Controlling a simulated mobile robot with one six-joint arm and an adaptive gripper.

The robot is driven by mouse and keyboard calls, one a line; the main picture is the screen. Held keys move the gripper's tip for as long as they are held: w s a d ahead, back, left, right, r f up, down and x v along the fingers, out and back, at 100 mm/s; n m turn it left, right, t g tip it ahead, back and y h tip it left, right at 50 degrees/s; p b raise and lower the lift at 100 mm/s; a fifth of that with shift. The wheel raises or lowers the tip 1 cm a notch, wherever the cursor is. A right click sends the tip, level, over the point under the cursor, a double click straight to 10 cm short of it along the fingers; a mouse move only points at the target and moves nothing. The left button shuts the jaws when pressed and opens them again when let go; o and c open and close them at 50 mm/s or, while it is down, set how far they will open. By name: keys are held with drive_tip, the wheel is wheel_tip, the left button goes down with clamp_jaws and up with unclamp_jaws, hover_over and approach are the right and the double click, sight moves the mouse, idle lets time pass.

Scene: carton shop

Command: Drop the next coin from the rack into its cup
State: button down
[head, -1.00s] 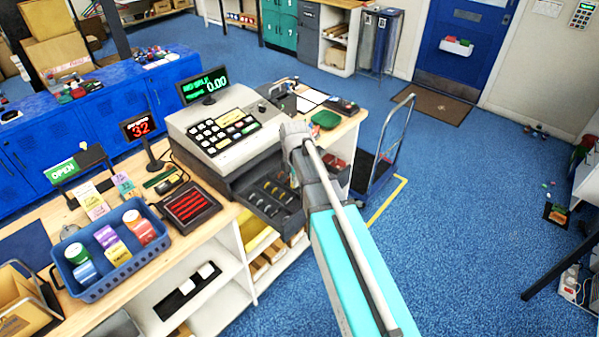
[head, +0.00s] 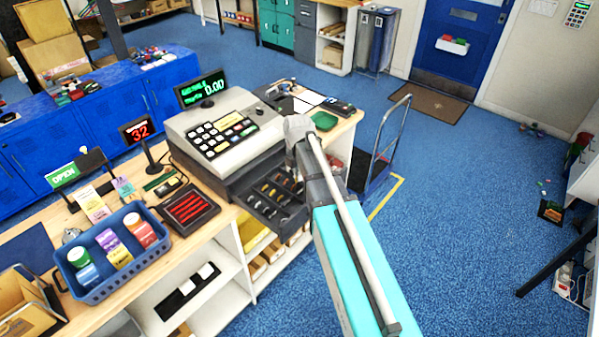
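The open cash drawer (head: 247,196) juts from the front of the register. Its dark insert has rows of small cups (head: 268,190) with silvery and gold-coloured coins in some of them. They are too small to tell apart. My arm reaches up from the lower right, and its grey wrist joint hides the drawer's right end. My gripper's fingers do not show; they are hidden behind the wrist and arm, so I cannot see whether they hold a coin. I cannot pick out a coin rack for certain; a black tray with red bars (head: 188,207) lies left of the drawer.
The register (head: 222,130) stands behind the drawer. A blue basket (head: 93,293) of tubs, a red number display (head: 138,131) and signs crowd the counter's left. A green dish (head: 324,121) lies beyond my wrist.

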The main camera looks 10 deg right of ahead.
drive_tip(key=shift+f, duration=0.1)
idle(0.3)
drive_tip(key=shift+f+b, duration=2.95)
drive_tip(key=shift+b, duration=0.1)
drive_tip(key=c, duration=1.3)
unclamp_jaws()
drive_tip(key=o, duration=0.6)
drive_tip(key=shift+r, duration=0.2)
